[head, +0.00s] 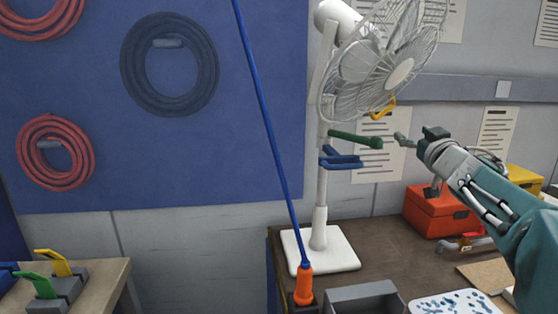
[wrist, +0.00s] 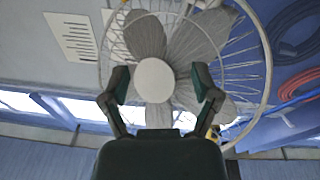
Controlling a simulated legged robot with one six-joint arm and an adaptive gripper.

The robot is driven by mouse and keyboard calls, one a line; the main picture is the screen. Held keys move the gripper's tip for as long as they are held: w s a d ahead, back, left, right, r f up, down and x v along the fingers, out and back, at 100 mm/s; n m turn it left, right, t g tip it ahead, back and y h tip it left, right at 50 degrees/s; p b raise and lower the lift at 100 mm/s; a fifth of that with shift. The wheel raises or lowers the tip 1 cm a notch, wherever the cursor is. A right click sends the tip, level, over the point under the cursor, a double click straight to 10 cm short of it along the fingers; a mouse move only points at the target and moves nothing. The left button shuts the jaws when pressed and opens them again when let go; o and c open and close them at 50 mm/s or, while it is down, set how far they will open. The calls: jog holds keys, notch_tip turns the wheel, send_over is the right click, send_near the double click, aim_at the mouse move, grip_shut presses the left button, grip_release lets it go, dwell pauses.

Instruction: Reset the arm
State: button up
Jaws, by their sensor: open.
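My arm (head: 500,200) reaches in from the right in the head view. My gripper (head: 403,139) is at its end, in front of the lower right side of a white standing fan (head: 372,62). In the wrist view my gripper (wrist: 162,78) has its two dark fingers spread apart with nothing between them. The fan's round hub (wrist: 154,80) shows behind the gap. The gripper appears apart from the fan. A green handle (head: 356,139) on the fan's pole points toward my gripper in the head view; whether they touch is unclear.
Blue handles (head: 341,160) and a yellow handle (head: 383,107) are also at the fan. The brown table (head: 390,252) holds a red toolbox (head: 437,211), a grey bin (head: 365,298) and a speckled tray (head: 455,303). A blue pole with an orange base (head: 304,284) stands in front.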

jog(key=s+a+f+m+g, duration=0.1)
jog(key=s+a+f+g, duration=0.3)
jog(key=s+f, duration=0.5)
jog(key=s+a+f+m+g+h, duration=0.1)
jog(key=s+a+f+g, duration=0.4)
jog(key=s+f, duration=0.4)
jog(key=s+a+f+m+g+h, duration=0.1)
jog(key=s+a+f+g, duration=0.3)
jog(key=s+f, duration=0.5)
jog(key=s+a, duration=0.1)
jog(key=s, duration=0.5)
jog(key=shift+s+g, duration=0.25)
jog(key=shift+g, duration=0.15)
